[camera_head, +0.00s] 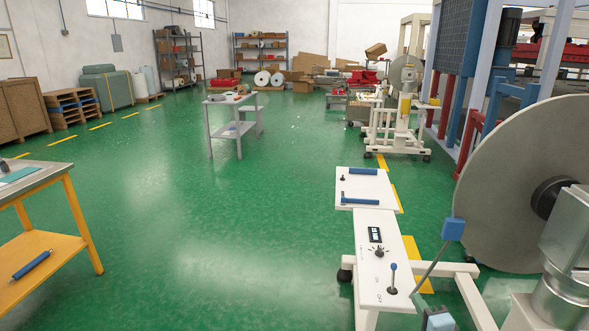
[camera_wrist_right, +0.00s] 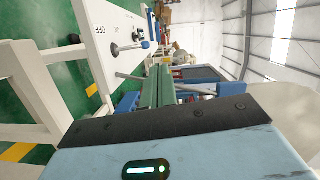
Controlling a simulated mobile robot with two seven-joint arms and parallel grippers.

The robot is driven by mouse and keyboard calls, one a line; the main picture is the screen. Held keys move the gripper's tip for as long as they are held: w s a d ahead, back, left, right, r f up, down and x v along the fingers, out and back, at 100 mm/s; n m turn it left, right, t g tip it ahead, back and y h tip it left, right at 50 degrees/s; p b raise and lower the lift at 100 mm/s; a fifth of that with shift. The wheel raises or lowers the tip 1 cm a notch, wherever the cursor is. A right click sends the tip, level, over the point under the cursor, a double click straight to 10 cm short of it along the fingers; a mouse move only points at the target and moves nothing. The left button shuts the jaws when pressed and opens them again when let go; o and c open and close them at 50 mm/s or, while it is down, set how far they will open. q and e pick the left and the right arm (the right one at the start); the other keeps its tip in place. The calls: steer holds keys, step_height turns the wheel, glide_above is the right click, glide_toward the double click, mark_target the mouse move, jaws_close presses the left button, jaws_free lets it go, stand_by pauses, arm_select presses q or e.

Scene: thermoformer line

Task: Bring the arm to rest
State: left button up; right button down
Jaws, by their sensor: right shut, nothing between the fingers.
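My right gripper (camera_head: 438,320) shows as a light-blue body at the bottom edge of the head view, right of the white control panel. Its fingers are cut off there. In the right wrist view its green fingers (camera_wrist_right: 160,85) are together and hold nothing. The gripper is apart from the panel's small blue-topped lever (camera_head: 393,278). My left gripper is in neither view.
The white control panel (camera_head: 375,235) stands close in front. A large grey disc (camera_head: 530,180) is at the right. A yellow-framed table (camera_head: 40,245) stands at the left and a grey table (camera_head: 230,105) farther back. The green floor between is clear.

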steer(key=s+a+f+n+g, duration=0.2)
steer(key=s+a+f+n, duration=0.2)
steer(key=s, duration=0.7)
steer(key=s+a+f+n+g+y, duration=0.1)
steer(key=s+a+f+n+g, duration=0.2)
steer(key=s+a+f+n, duration=0.2)
steer(key=s+a+f+n+g+y, duration=0.1)
steer(key=s+a+f+n+g, duration=0.2)
steer(key=s+f+n, duration=0.7)
steer(key=s+a+f, duration=0.1)
steer(key=s+a, duration=0.1)
steer(key=s, duration=0.7)
steer(key=shift+s, duration=0.15)
